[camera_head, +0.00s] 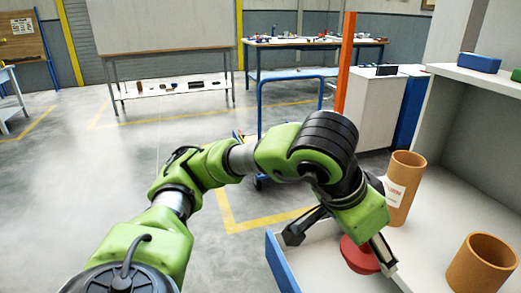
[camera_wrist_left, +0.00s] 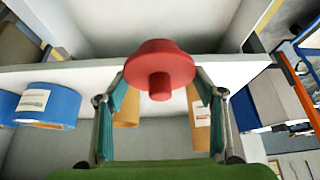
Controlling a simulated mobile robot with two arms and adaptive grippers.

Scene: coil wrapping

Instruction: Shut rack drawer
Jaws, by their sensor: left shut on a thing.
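The drawer (camera_head: 310,256) stands open at the lower right of the head view, with a blue front panel (camera_head: 281,265) and a pale inside. My left gripper (camera_head: 340,247) is over the drawer, its fingers spread wide and shut on a red flanged plug (camera_head: 359,256). In the left wrist view the plug (camera_wrist_left: 158,65) is a round disc with a short stem, held at its rim between the two fingertips (camera_wrist_left: 159,80). Whether the plug touches the drawer cannot be told. My right gripper is not in view.
Two brown cardboard tubes, one upright (camera_head: 402,188) and one nearer (camera_head: 482,266), stand on the pale surface at the right. A blue box (camera_head: 479,62) is on the shelf above. An orange post (camera_head: 346,62) rises behind. Open floor (camera_head: 90,175) lies to the left.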

